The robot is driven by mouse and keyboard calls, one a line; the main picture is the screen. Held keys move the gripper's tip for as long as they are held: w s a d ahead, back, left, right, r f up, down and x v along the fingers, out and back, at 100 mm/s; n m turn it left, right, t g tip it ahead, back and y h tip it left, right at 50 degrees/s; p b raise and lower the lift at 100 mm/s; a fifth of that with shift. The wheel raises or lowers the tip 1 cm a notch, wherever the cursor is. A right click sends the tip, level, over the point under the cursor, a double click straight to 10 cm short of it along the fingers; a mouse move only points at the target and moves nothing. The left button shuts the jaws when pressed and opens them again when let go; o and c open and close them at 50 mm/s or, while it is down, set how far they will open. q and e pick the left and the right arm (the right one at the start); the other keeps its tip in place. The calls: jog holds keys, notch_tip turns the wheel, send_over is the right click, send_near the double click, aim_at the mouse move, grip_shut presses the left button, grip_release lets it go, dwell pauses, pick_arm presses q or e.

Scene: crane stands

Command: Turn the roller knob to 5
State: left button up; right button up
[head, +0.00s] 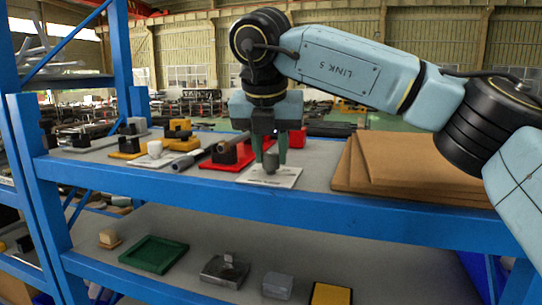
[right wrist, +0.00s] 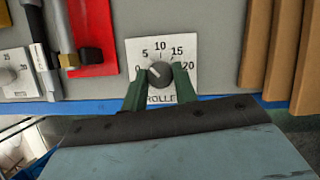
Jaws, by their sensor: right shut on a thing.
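The roller knob (head: 271,163) is a dark grey round knob on a white plate (head: 288,179) on the upper shelf. In the right wrist view the knob (right wrist: 160,74) sits amid the printed numbers 0, 5, 10, 15 and 20, with partly covered "ROLLER" lettering below. A light mark on the knob points to the upper left, toward the side of 0 and 5; its exact reading is too small to tell. My right gripper (head: 271,154) points down from above, its green fingers (right wrist: 160,82) shut on the knob from both sides. My left gripper is out of view.
Brown boards (head: 395,172) lie stacked right of the plate. A red stand (head: 226,158) with a dark block and a grey rod is on the left. Another white plate with a pale knob (head: 155,149) is further left. The lower shelf holds a green tray (head: 156,253).

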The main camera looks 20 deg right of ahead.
jog(key=shift+r+m, duration=0.1)
jog(key=shift+m, duration=0.2)
jog(key=o, duration=1)
jog(key=shift+c, duration=0.2)
jog(key=v, duration=1.3)
